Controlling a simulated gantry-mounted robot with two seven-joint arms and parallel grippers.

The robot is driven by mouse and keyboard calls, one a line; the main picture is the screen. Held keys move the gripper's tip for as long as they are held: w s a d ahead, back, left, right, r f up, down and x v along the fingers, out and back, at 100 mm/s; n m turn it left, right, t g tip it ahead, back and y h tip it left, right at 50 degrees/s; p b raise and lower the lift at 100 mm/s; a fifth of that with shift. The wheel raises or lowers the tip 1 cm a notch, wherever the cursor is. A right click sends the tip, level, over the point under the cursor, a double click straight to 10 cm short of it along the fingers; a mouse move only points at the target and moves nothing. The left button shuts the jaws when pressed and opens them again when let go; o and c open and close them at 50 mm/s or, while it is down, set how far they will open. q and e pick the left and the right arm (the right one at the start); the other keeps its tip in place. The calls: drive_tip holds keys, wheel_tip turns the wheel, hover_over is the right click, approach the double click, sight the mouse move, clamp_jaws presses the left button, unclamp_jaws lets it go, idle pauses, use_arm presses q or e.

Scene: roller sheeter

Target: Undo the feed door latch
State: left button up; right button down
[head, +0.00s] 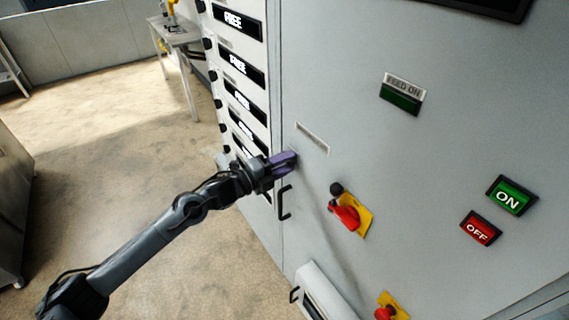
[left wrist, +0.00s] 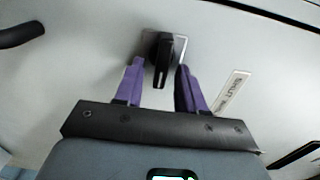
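The feed door latch (left wrist: 163,58) is a small black turn handle on a pale square plate on the grey machine panel, seen in the left wrist view. Its handle points down in that picture, between my two purple fingers. My left gripper (left wrist: 160,82) is open, with a gap visible on both sides of the handle. In the head view my left gripper (head: 287,161) is at the panel, just above a black door handle (head: 284,203), and it hides the latch there. My right gripper is not in view.
A pale label (left wrist: 232,92) starting "SHUT" is beside the latch. Right of the gripper are a red rotary switch (head: 346,216) on a yellow plate, a green ON button (head: 510,196) and a red OFF button (head: 480,229).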

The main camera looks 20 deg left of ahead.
use_arm(q)
drive_tip(key=v, duration=1.1)
drive_tip(key=shift+w, duration=0.1)
drive_tip(key=shift+f, duration=0.1)
idle(0.4)
